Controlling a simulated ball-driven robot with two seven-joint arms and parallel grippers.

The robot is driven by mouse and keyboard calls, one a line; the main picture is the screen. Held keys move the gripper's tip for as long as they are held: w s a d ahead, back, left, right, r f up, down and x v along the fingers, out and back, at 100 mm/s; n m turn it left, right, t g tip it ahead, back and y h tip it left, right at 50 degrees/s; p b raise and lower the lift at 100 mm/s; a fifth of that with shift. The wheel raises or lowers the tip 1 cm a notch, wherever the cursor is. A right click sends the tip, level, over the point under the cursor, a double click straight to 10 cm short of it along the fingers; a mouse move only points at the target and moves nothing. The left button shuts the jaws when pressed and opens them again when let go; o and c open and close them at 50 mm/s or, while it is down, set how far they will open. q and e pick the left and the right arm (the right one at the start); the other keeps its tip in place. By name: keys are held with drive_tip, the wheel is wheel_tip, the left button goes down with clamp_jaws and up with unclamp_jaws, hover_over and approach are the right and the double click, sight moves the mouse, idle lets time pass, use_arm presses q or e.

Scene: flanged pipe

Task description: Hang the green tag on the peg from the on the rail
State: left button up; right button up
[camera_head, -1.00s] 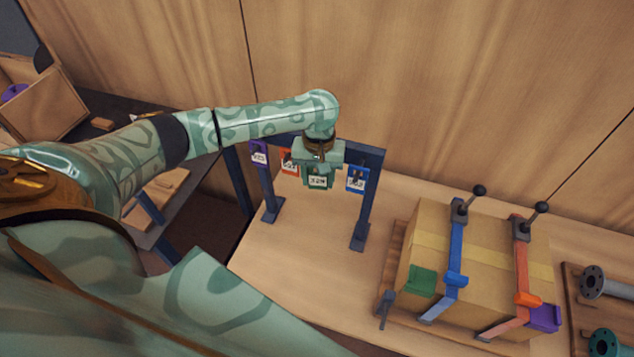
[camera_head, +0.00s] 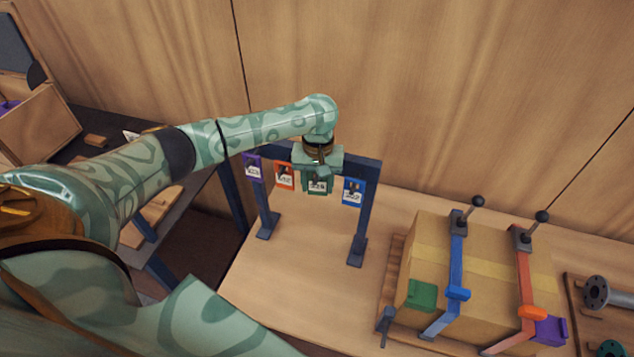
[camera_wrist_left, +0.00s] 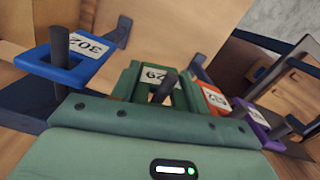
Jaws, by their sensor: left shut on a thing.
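The green tag (camera_head: 317,187) with a white number label hangs from my left gripper (camera_head: 318,172), which is shut on it. The gripper is at the dark blue rail (camera_head: 363,163), between the orange tag (camera_head: 285,176) and the blue tag (camera_head: 353,192). In the left wrist view the green tag (camera_wrist_left: 133,80) shows a dark peg (camera_wrist_left: 165,84) at its opening. I cannot tell whether the peg passes fully through. The gripper hides part of the rail behind it. My right gripper is out of view.
A purple tag (camera_head: 252,168) hangs at the rail's left end. A cardboard box (camera_head: 486,262) with blue and orange clamps stands on the table at right, near grey and green flanged pipes (camera_head: 597,292). The table (camera_head: 300,262) below the rail is clear.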

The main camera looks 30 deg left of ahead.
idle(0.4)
use_arm(q)
drive_tip(key=o, duration=1.1)
